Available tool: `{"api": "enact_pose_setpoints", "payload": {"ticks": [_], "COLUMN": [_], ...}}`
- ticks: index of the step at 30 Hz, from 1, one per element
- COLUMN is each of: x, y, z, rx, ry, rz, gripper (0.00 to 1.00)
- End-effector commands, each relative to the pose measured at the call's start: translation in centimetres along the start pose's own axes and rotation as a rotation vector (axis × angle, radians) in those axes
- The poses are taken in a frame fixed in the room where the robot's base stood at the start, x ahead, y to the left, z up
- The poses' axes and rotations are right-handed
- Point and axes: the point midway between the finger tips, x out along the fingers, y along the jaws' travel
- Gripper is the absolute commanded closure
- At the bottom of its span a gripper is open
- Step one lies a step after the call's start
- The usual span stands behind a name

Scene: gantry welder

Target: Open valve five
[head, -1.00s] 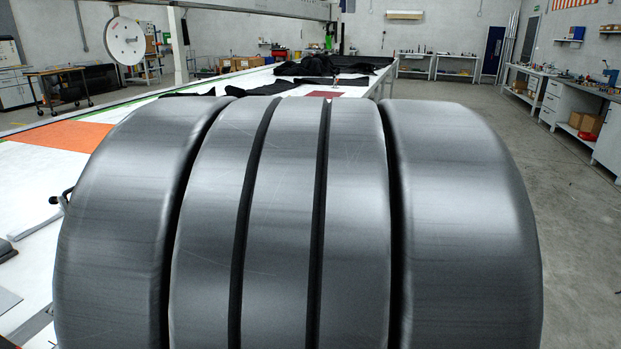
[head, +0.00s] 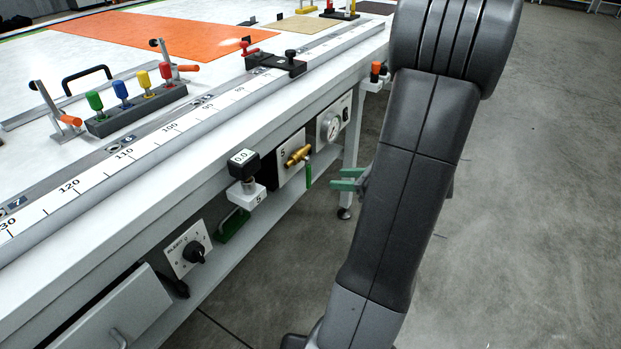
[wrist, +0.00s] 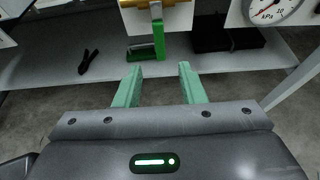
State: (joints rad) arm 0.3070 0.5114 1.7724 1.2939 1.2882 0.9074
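The valve has a brass body (head: 298,155) and a green lever (head: 308,175). It sits on a white plate (head: 285,172), marked with what looks like a 5, on the bench's front side. The lever hangs straight down in the head view. In the wrist view the green lever (wrist: 158,36) shows at top centre, below the brass body (wrist: 150,3), which the frame edge cuts off. My gripper (wrist: 160,84) is open and empty, its two pale green fingers apart. The lever appears beyond the fingertips, roughly between them, not touching. In the head view my gripper (head: 344,180) is right of the lever.
A pressure gauge (head: 331,126) is mounted right of the valve. A lower shelf (wrist: 215,62) runs beneath the valve. The floor right of the bench is clear.

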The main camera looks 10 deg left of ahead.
Motion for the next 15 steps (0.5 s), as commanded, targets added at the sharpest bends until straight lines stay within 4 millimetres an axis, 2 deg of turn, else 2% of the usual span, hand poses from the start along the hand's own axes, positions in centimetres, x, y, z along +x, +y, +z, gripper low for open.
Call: {"api": "enact_pose_setpoints", "payload": {"ticks": [1,9,15], "x": [1.2,6.7,9.7], "y": [0.1,0.1,0.1], "z": [-0.2,-0.3,-0.2], "rx": [-0.001,-0.002,-0.002], "ry": [0.000,0.002,0.002], "rz": [0.005,0.006,0.003], "gripper": [0.64,0.64,0.64]}}
